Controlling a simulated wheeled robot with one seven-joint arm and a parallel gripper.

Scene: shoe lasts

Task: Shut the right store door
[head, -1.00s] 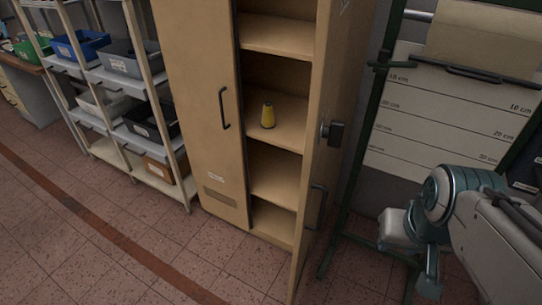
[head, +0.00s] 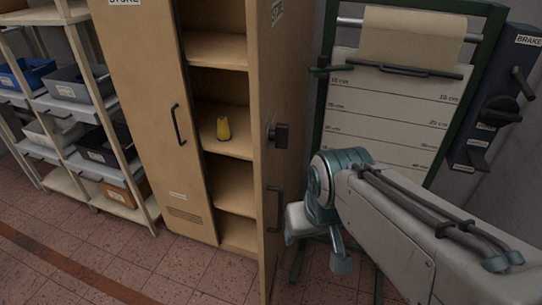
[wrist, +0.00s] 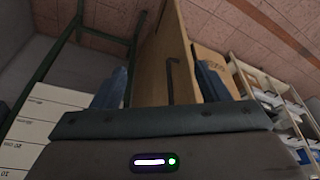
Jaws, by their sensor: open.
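The right store door (head: 290,90) of the tan cupboard stands open, swung outward, so I see it steeply from its edge. It has a dark lock box (head: 279,135) and a dark bar handle (head: 274,209) lower down. The left store door (head: 150,110) is shut. In the wrist view my gripper (wrist: 160,88) is open, with its two blue fingers apart and nothing between them. The door (wrist: 160,60) and its handle (wrist: 172,80) show beyond the gap between the fingers. In the head view my arm reaches in from the right, close to the door's right side; the fingertips are not clear there.
A yellow cone-like object (head: 223,129) stands on a shelf inside the cupboard. A green-framed stand with a measuring board (head: 385,115) is right of the door, behind my arm. A rack with bins (head: 75,125) stands left. The tiled floor (head: 190,275) in front is clear.

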